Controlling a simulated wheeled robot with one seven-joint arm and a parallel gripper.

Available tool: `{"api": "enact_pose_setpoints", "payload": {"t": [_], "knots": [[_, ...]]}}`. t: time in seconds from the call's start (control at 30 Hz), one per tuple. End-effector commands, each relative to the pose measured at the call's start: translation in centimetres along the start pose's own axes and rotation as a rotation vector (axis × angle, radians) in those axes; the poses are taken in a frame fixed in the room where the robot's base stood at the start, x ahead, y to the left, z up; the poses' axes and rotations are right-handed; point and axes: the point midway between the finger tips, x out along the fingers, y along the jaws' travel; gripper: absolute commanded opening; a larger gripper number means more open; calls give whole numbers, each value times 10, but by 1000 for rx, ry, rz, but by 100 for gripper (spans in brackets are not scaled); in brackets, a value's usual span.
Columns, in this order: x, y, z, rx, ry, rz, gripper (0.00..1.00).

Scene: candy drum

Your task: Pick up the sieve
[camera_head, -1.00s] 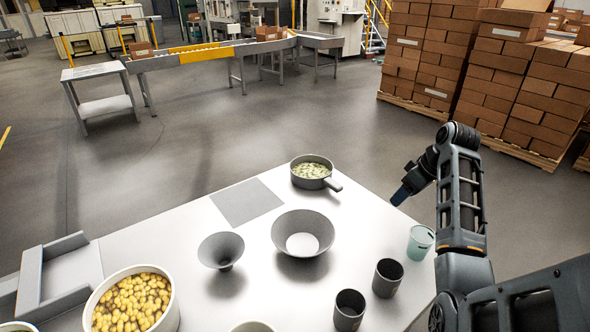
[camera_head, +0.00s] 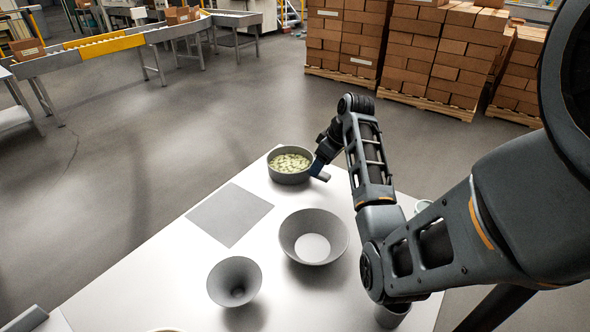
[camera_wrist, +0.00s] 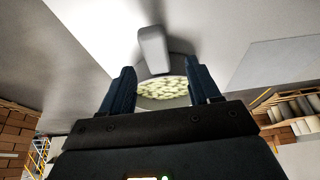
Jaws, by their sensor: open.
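The sieve (camera_head: 289,177) is a round grey pan with a short handle, holding pale green pieces. It sits at the table's far corner. In the wrist view its light grey handle (camera_wrist: 153,50) lies ahead, in line with the gap between the fingers, and its green contents (camera_wrist: 162,88) show between them. My gripper (camera_wrist: 159,75) is open, with dark blue fingers apart and nothing held. In the head view my gripper (camera_head: 318,172) is just right of the sieve, over the handle side, and hides most of the handle. Contact cannot be told.
A wide grey bowl (camera_head: 290,240) and a grey funnel (camera_head: 226,276) stand nearer on the white table (camera_head: 150,270). A flat grey square (camera_head: 228,214) lies left of the sieve. A cup (camera_head: 392,315) is partly hidden by my arm. Floor lies beyond the table edge.

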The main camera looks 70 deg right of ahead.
Motion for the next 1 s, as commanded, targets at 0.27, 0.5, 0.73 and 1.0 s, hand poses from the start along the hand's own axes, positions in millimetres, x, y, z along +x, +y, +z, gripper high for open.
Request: {"api": "enact_pose_setpoints", "payload": {"t": [0.27,0.5,0.73,1.0], "knots": [[36,2,0,0,-2,-1,62],[51,2,-1,1,0,1,62],[50,2,-2,0,0,0,62],[50,2,-2,0,0,0,36]]}}
